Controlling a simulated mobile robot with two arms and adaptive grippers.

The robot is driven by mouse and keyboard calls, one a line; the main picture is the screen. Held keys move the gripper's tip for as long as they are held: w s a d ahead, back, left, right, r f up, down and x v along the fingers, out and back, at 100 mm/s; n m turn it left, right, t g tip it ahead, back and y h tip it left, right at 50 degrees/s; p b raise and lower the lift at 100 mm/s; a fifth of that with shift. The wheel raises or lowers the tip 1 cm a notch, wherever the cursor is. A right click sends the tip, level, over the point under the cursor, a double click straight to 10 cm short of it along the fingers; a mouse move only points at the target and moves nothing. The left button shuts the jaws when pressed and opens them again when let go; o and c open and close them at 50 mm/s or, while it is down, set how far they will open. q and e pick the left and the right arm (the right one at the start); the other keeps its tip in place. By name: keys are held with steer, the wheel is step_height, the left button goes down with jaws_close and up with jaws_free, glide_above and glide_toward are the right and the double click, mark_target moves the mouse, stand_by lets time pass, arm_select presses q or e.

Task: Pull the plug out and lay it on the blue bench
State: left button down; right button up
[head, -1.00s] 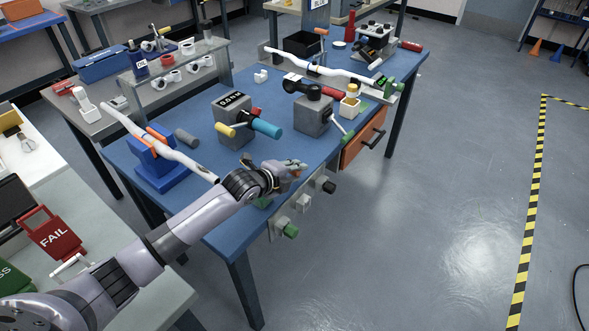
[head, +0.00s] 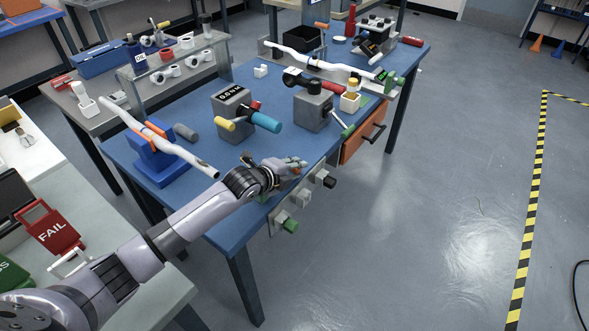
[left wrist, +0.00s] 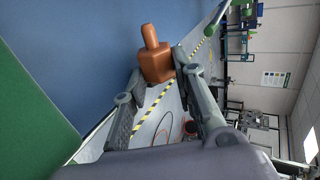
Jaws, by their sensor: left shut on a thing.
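My left gripper (head: 293,167) reaches over the front edge of the blue bench (head: 200,107). In the left wrist view, the fingers of this gripper (left wrist: 157,68) are closed on an orange-brown plug (left wrist: 156,62), a block with a rounded stem. The plug shows clear of any socket there, with blue surface behind it. In the head view only a small orange bit of the plug (head: 297,170) shows between the fingers. A grey panel on the bench's front edge carries a green connector (head: 290,226), a white one (head: 303,200) and a black one (head: 329,181). My right gripper is out of view.
On the bench stand a blue cradle holding a white tube (head: 152,165), a grey box with a teal handle (head: 232,110) and a second grey box (head: 313,112). An orange drawer (head: 362,137) hangs under the bench. Bare blue top lies between these.

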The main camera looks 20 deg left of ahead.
arm_select(q)
steer(key=shift+f, duration=0.15)
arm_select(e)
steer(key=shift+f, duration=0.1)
arm_select(q)
steer(key=c, duration=1.2)
jaws_free()
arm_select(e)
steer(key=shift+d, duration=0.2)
